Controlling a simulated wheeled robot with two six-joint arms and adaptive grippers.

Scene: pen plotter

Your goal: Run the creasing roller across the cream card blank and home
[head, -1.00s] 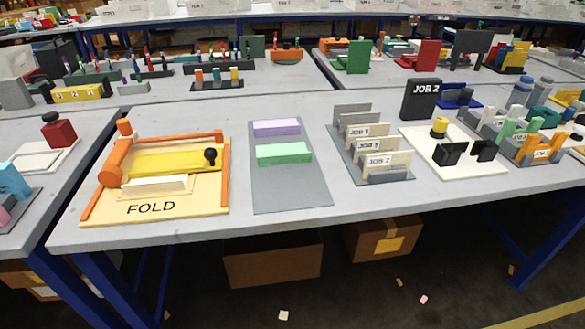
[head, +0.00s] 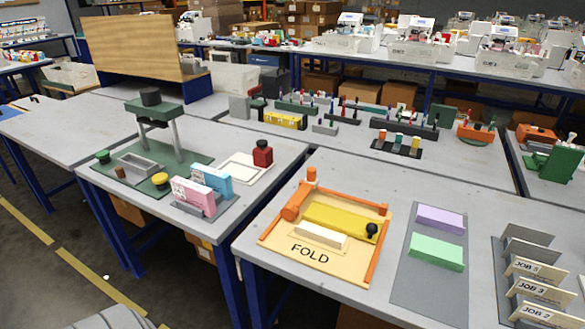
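The fold station is a tan board (head: 285,262) marked FOLD on the table in the lower middle of the head view. An orange frame (head: 380,240) edges it, with an orange cylinder (head: 297,202) at its left side. A yellow plate (head: 330,218) with a black knob (head: 372,229) lies across the board. The cream card blank (head: 320,236) sits in front of the yellow plate. I cannot tell for certain which part is the creasing roller; the orange cylinder looks like it. Neither gripper is in view.
Right of the board, a grey mat (head: 405,285) holds a purple block (head: 440,219) and a green block (head: 436,251). A card rack (head: 510,265) stands farther right. On the left table are a green press (head: 153,110) and pink cards (head: 192,196). A gap separates the tables.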

